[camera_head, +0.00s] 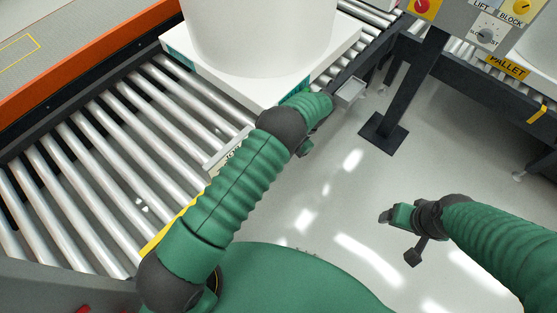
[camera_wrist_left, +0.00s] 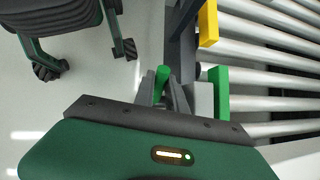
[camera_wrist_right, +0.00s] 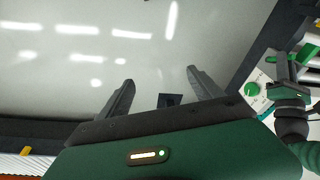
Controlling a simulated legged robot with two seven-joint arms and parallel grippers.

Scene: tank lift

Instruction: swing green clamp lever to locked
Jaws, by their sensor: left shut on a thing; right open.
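In the left wrist view the green clamp lever (camera_wrist_left: 161,82) stands up between the fingers of my left gripper (camera_wrist_left: 170,88), which is shut on it. A green upright piece (camera_wrist_left: 220,92) stands just to the right, beside the rollers. In the head view my left arm reaches to the conveyor's side rail, and its wrist and forearm hide the lever and most of that gripper. My right gripper (camera_wrist_right: 160,78) is open and empty above the floor; it also shows in the head view (camera_head: 398,235).
A large white tank (camera_head: 262,35) stands on a white pallet (camera_head: 245,85) on the roller conveyor (camera_head: 95,150). A control box (camera_head: 480,22) on a dark post (camera_head: 415,85) stands at the upper right. The floor (camera_head: 320,200) between is clear.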

